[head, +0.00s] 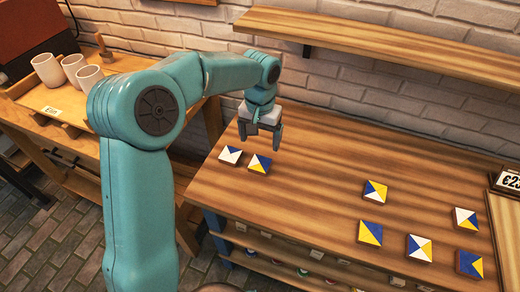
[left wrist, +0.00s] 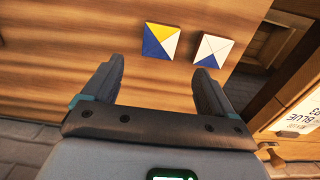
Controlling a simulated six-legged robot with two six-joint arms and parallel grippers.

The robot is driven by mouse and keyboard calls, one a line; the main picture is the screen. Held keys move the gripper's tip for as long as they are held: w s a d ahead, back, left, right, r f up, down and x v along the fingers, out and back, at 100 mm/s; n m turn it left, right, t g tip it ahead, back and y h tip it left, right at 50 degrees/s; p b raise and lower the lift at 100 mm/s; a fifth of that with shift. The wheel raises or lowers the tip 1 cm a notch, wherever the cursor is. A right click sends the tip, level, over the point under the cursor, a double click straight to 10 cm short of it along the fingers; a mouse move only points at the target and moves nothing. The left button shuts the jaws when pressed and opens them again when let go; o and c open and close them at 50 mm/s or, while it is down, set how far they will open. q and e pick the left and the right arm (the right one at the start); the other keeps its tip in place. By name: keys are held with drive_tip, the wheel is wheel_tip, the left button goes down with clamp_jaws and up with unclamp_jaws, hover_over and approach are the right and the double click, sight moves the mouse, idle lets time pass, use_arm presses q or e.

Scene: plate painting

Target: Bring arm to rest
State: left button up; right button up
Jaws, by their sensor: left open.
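My left arm is teal and reaches in over the wooden table (head: 310,150). My left gripper (head: 260,138) is open and empty above the table's back left part. In the left wrist view its two fingers (left wrist: 150,90) stand wide apart with nothing between them. Two painted tiles lie just in front of it: a white and blue tile (head: 230,155) and a yellow, blue and white tile (head: 259,164). In the left wrist view the yellow and blue tile (left wrist: 161,40) and the white and blue tile (left wrist: 212,50) lie beyond the fingertips. My right gripper is out of view.
A wooden shelf (head: 390,45) runs along the brick wall above. White cups (head: 48,69) stand on a side bench at left. The table's middle is clear.

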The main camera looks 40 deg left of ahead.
use_arm(q)
wheel_tip(320, 180, up, 2)
drive_tip(key=shift+r, duration=0.1)
idle(0.5)
